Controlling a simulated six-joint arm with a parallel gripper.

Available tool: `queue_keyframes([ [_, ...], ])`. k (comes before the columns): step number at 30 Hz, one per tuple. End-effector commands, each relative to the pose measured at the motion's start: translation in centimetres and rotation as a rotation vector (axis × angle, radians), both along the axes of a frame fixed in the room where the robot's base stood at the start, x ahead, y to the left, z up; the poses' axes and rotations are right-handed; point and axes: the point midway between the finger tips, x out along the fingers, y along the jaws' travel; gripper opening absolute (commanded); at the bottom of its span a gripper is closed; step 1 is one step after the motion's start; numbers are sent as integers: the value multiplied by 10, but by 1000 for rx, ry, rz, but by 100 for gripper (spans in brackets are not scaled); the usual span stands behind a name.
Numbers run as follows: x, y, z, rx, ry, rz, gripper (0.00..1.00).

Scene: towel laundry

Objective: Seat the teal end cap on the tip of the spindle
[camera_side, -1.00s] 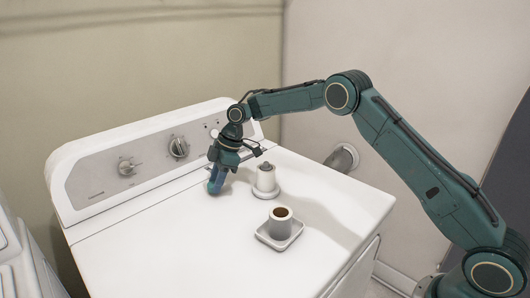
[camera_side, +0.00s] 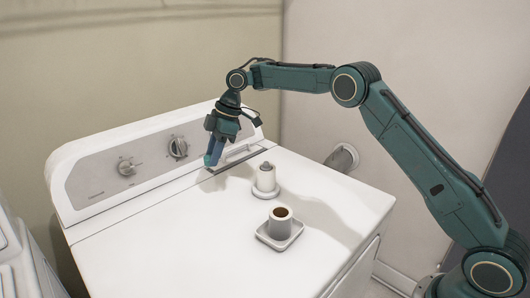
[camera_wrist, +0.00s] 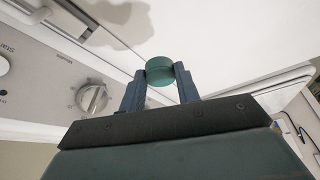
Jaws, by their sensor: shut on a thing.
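The teal end cap (camera_wrist: 159,70) is a short round piece between my gripper's fingertips in the wrist view. My gripper (camera_side: 212,158) is shut on it and holds it above the white machine top, near the control panel; the cap (camera_side: 208,160) shows only small in the side view. The spindle (camera_side: 265,178) stands upright on a round white base, right of and nearer the camera than my gripper. It carries a white roll-like body with a grey tip on top. The cap is apart from the spindle.
A white cup-like roll with a brown inside (camera_side: 280,224) stands on a small square tray (camera_side: 264,239) in front of the spindle. The control panel (camera_side: 90,180) with knobs rises behind. The left front of the white top (camera_side: 170,245) is clear.

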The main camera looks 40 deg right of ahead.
Motion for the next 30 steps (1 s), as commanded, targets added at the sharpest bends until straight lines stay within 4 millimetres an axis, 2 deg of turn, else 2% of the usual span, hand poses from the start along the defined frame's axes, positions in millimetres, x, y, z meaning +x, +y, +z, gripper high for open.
queue_keyframes([
  [11,0,-1,0,0,0,0,11],
  [16,-5,-11,4,-1,-1,6,11],
  [23,-28,-45,18,-5,1,27,11],
  [30,-66,-86,34,-4,1,65,11],
])
